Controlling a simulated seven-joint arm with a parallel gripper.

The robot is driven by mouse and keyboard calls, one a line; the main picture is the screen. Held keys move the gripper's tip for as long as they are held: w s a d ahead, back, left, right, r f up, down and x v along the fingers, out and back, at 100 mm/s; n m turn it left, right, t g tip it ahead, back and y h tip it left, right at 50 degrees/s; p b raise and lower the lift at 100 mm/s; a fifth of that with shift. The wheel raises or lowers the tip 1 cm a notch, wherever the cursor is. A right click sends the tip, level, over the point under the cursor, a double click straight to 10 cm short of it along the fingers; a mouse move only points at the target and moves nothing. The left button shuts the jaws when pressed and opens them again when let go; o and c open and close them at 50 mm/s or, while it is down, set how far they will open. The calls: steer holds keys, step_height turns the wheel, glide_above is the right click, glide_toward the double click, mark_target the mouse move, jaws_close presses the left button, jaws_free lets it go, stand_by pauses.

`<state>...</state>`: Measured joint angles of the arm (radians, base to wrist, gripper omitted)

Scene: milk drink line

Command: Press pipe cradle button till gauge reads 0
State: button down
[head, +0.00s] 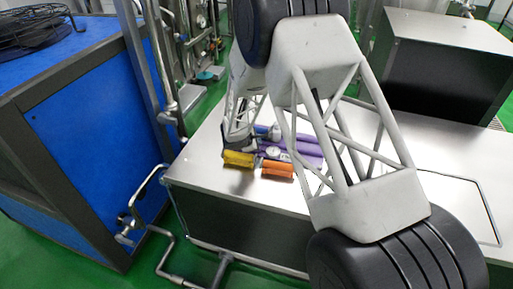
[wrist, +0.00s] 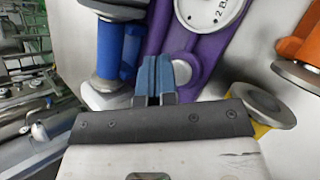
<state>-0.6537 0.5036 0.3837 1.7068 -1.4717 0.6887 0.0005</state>
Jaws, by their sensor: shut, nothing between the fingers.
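The purple pipe cradle (head: 305,150) lies on the metal table; in the wrist view its purple body (wrist: 205,52) fills the upper middle. Its white round gauge (wrist: 208,10) is cut off by the top edge, and I cannot read its needle. The gauge (head: 273,153) is too small to read in the head view. A round grey button-like disc (wrist: 182,72) sits on the purple body. My gripper (wrist: 156,75) is shut and empty, its blue fingertips just left of the disc and over the cradle. Contact cannot be told.
A blue cylindrical part (wrist: 110,48) stands left of the fingers. A yellow cylinder (head: 238,158) and an orange cylinder (head: 277,169) lie at the cradle's near side. The metal tabletop (head: 205,165) is bare at left. A blue cabinet (head: 95,130) stands further left.

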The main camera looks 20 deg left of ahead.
steer(key=shift+s+d+f, duration=0.2)
steer(key=shift+s+f, duration=0.05)
steer(key=shift+f, duration=0.2)
steer(key=shift+s+d+f, duration=0.15)
steer(key=shift+s+f, duration=0.1)
steer(key=shift+f, duration=0.2)
steer(key=shift+s+d+r, duration=0.1)
steer(key=shift+d+r, duration=0.05)
steer(key=shift+r, duration=0.25)
steer(key=shift+w+a+r, duration=0.15)
steer(key=shift+r, duration=1.35)
steer(key=shift+w+a+r, duration=0.1)
steer(key=shift+w+r, duration=0.05)
steer(key=shift+r, duration=1.35)
